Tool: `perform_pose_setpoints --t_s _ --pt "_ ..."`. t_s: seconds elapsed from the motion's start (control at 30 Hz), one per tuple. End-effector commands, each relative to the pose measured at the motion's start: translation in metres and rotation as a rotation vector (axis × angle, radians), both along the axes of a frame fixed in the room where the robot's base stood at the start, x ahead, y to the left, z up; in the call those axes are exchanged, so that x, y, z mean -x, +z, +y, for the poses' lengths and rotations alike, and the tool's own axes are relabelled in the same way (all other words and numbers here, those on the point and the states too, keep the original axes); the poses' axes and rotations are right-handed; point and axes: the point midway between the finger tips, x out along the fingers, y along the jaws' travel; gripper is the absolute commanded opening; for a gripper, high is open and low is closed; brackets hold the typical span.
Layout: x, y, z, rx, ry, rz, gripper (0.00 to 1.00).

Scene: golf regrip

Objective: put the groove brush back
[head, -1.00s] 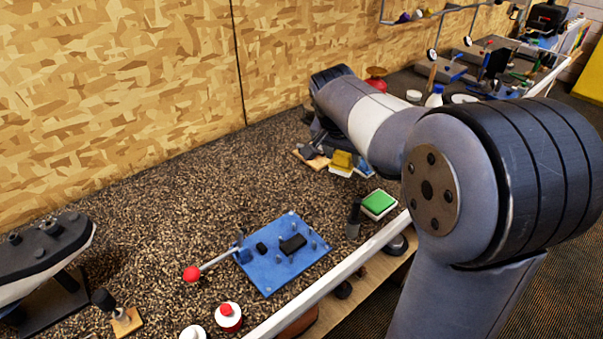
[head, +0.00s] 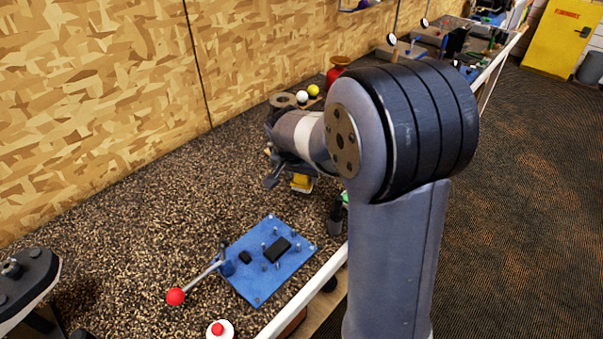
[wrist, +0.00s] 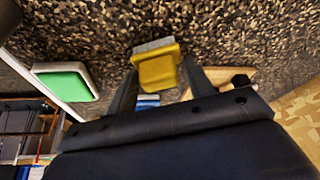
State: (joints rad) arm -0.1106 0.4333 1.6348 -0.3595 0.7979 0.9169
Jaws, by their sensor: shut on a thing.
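The groove brush, a yellow block (wrist: 158,72) with a pale grey strip along its far edge, sits between my fingertips in the wrist view. My gripper (wrist: 159,69) is shut on it, one dark finger at each side. In the head view the yellow block (head: 301,183) shows under my wrist, just above or on the speckled bench; I cannot tell if it touches. My arm hides much of that area.
A green-topped pad (wrist: 62,84) lies left of my gripper in the wrist view. A wooden board (wrist: 222,77) and a blue-and-white item (wrist: 148,101) are close by. A blue plate with pegs (head: 262,270) lies nearer; bare bench (head: 165,215) stretches left.

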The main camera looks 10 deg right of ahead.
Motion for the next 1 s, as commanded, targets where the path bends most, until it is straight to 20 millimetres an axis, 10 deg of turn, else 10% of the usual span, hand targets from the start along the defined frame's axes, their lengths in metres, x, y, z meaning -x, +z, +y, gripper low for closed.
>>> perform_pose_setpoints --t_s 0.37,0.4,0.6,1.0 --pt "-0.0002 -0.0056 0.0000 0.000 0.000 -0.001 0.25" --pt "-0.0002 -0.0040 0.0000 0.000 0.000 -0.001 0.52" --pt "-0.0001 -0.0037 -0.0001 0.001 0.000 -0.001 0.69" --pt "0.0003 0.0027 0.0006 0.000 0.000 -0.002 0.72"
